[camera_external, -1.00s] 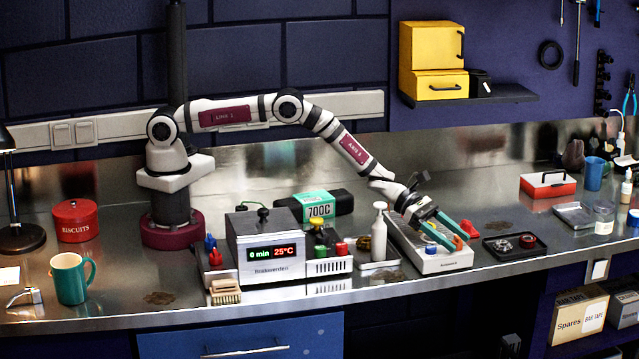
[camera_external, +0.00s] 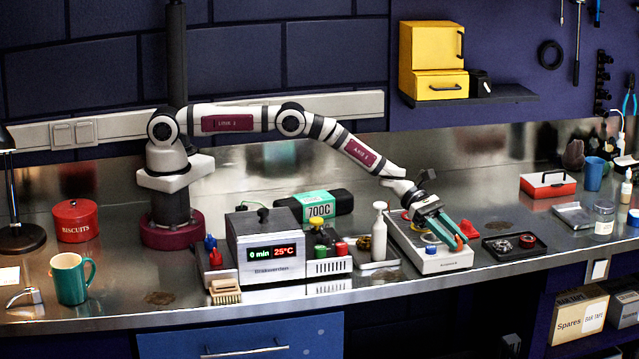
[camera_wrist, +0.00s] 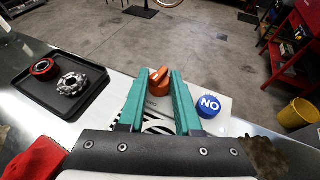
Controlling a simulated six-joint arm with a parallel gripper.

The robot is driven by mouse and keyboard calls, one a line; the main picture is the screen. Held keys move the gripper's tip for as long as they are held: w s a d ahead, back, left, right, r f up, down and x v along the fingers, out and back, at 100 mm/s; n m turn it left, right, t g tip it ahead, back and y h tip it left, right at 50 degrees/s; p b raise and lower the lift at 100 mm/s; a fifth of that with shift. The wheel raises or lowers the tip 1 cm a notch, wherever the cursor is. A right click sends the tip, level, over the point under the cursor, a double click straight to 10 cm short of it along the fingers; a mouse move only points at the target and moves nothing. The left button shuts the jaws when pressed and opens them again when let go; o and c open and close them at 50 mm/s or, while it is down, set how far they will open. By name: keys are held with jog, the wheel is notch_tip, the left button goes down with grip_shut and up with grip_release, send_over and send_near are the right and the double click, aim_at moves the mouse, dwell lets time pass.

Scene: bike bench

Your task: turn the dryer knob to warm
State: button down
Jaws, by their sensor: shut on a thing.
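The dryer is a low white box (camera_external: 430,265) near the front edge of the bench, right of the middle in the external view. It carries an orange knob (camera_wrist: 158,88) and a round blue button (camera_wrist: 208,106) whose lettering looks upside down in the wrist view. My gripper (camera_wrist: 159,74) reaches over the box from above with its two teal fingers on either side of the orange knob, shut on it. The knob has a raised ridge on top, slightly tilted in the wrist view. Its scale marks are mostly hidden by the fingers.
A black tray (camera_external: 530,252) with metal parts and a red ring lies close right of the dryer. A white bottle (camera_external: 379,235) stands left of it. A control box (camera_external: 265,245) reads 0 min, 25°C. A red piece (camera_external: 469,228) lies behind the dryer.

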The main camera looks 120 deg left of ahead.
jog(key=shift+m+h, duration=0.5)
jog(key=shift+h, duration=0.1)
jog(key=c, duration=0.6)
grip_release()
jog(key=v, duration=1.6)
jog(key=shift+w+r, duration=0.15)
jog(key=shift+r, duration=0.15)
